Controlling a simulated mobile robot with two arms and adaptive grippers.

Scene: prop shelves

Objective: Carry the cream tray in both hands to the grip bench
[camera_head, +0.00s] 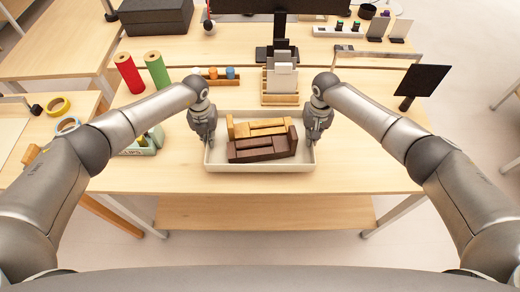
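The cream tray (262,167) sits on the wooden table in front of me, near its front edge. It holds dark brown blocks (258,154) in front and yellowish wooden blocks (262,127) behind. My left gripper (207,138) points down at the tray's left rim, and my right gripper (314,134) points down at its right rim. Both overlap the rim in this view. The fingers are small and dark, so I cannot tell whether they are closed on the rim. No label marks any table as the grip bench.
A wooden card rack (280,99) stands behind the tray, a black panel (424,79) at right. The table right of the tray is mostly clear.

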